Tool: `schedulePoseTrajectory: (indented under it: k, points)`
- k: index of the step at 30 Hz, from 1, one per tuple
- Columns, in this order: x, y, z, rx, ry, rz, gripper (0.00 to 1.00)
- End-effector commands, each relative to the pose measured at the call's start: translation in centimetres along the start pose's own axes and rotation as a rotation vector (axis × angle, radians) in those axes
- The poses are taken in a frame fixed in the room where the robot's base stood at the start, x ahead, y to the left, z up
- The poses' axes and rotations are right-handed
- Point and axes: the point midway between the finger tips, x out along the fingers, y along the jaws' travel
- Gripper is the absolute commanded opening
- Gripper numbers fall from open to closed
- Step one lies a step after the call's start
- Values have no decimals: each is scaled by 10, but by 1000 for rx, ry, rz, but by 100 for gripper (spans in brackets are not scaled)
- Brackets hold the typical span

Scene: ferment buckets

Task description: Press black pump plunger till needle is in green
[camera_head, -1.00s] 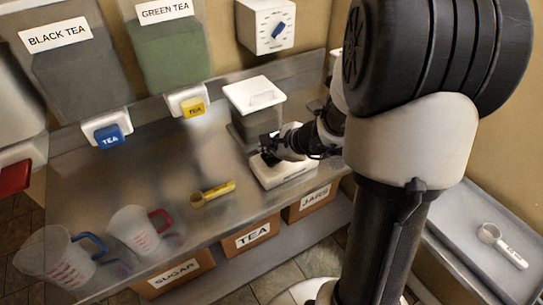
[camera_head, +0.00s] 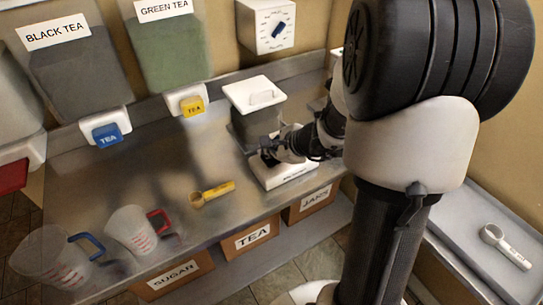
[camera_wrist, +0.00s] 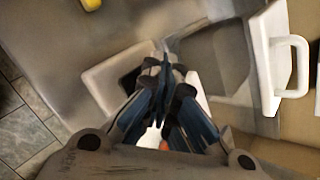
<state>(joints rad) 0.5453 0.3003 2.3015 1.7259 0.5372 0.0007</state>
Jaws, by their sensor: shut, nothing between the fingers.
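My gripper (camera_head: 268,152) is shut and empty, low over a white flat unit (camera_head: 291,174) on the metal counter. In the wrist view my gripper's fingers (camera_wrist: 163,62) are together, above or beside the same white unit (camera_wrist: 101,73). A dark patch (camera_wrist: 129,80) shows on that unit beside the fingers; I cannot tell whether it is the black plunger, or whether the fingers touch it. A small orange-red spot shows low between the fingers. No gauge, needle or green zone can be made out; my gripper and arm cover part of the unit.
A square container with a white handled lid (camera_head: 254,93) stands just behind the unit. A yellow scoop (camera_head: 213,194) and two clear measuring jugs (camera_head: 133,231) are to the left. Tea dispensers (camera_head: 75,75) and a dial box (camera_head: 268,25) line the back. A grey tray (camera_head: 478,222) is at right.

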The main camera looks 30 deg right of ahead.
Motion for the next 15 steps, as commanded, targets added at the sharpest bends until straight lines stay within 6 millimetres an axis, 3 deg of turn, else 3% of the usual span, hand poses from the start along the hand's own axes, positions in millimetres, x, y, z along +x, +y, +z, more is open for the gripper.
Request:
schedulePoseTrajectory:
  k: [15]
  points:
    - [4, 3, -4, 0, 1, 1, 0]
